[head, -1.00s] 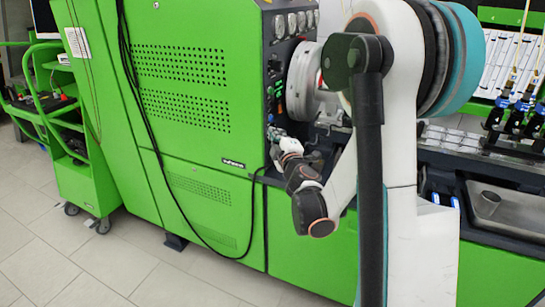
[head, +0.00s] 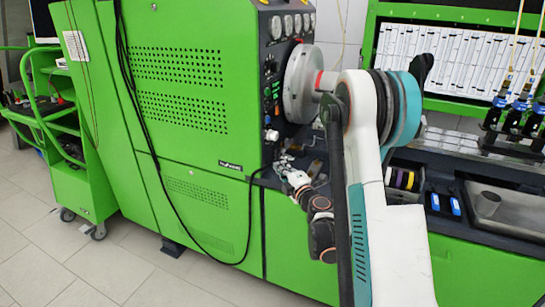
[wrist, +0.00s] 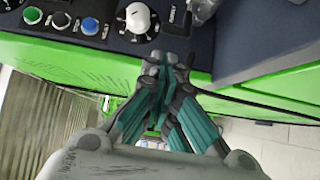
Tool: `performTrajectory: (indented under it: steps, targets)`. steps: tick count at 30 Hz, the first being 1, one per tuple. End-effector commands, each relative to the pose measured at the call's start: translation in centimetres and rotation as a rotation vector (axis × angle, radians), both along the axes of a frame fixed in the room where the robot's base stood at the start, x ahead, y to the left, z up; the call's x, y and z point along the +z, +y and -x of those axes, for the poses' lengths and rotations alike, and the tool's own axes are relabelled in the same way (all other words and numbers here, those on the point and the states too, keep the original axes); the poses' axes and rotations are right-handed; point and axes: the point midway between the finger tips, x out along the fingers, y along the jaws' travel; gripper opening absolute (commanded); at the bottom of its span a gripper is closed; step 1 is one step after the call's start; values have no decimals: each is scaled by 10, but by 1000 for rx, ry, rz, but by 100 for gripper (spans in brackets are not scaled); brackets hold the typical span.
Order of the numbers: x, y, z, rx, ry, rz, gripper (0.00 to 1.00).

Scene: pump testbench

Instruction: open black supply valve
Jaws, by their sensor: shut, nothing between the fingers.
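A black lever-like handle (wrist: 178,27), which looks like the black supply valve, sits on the dark control panel at the top of the wrist view, just right of a white knob (wrist: 138,18). My gripper (wrist: 164,62) is shut and empty. Its fingertips are just below the handle in the picture; whether they touch it I cannot tell. In the head view my gripper (head: 284,164) is small, low in front of the bench's dark side panel. The black handle cannot be made out there.
Green (wrist: 90,26) and blue (wrist: 61,20) buttons lie left of the knob. A large grey disc (head: 301,84) sticks out above my forearm. The green cabinet (head: 190,120) stands left, with a black cable hanging down it. Tiled floor is free in front.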

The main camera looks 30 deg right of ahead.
Motion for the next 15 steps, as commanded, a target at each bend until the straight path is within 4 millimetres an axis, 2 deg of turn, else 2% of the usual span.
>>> performTrajectory:
  steps: [8,15]
  targets:
    - [4,-1,-22,2,0,-1,0]
    - [-2,-4,-65,1,0,-1,0]
